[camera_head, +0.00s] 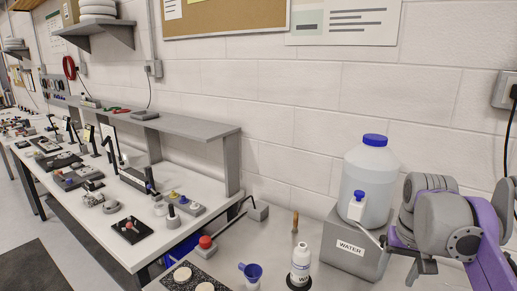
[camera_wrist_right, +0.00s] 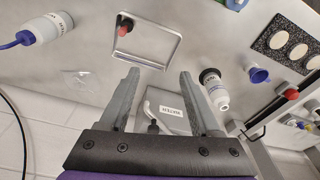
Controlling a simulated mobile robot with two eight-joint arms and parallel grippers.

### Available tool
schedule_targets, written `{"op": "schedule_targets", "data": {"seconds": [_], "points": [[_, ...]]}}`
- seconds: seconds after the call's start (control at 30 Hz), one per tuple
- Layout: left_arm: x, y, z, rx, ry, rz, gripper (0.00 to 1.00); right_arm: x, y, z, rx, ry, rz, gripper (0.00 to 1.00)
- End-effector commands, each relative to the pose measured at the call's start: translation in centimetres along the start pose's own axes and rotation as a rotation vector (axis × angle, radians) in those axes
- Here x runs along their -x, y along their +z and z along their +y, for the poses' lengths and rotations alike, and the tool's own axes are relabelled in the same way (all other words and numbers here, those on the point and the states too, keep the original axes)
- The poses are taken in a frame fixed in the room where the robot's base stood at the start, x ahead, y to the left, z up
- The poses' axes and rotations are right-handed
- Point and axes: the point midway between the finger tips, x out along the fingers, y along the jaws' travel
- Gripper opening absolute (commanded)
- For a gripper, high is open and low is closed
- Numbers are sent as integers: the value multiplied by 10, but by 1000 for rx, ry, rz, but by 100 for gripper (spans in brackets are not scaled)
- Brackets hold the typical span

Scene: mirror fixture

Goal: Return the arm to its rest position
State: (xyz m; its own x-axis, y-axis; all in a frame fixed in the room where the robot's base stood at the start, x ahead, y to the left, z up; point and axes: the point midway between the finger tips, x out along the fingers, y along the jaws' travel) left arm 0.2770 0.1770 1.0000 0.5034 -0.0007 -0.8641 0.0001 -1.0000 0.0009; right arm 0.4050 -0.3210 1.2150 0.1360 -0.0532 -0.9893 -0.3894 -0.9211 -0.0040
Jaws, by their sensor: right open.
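My right arm is at the right of the head view, in front of the wall. Its right gripper (camera_head: 415,262) is small there and partly hidden by the arm, just right of the grey WATER stand (camera_head: 350,248). In the right wrist view the gripper (camera_wrist_right: 159,73) has its two grey fingers wide apart. Nothing is held between them. The WATER stand (camera_wrist_right: 174,120) shows beyond and between the fingers. My left gripper is in neither view.
A water jug (camera_head: 368,180) with a blue cap sits on the stand. A cluttered bench runs far left.

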Motion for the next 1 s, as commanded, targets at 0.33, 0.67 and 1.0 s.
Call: {"op": "schedule_targets", "data": {"seconds": [0.33, 0.67, 1.0], "points": [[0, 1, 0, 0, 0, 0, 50, -115, 126, -68, 257, -72, 241, 64], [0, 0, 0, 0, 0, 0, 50, -186, 202, -83, 379, -127, 371, 64], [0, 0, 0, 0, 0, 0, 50, -188, 204, -83, 382, -129, 376, 64]]}}
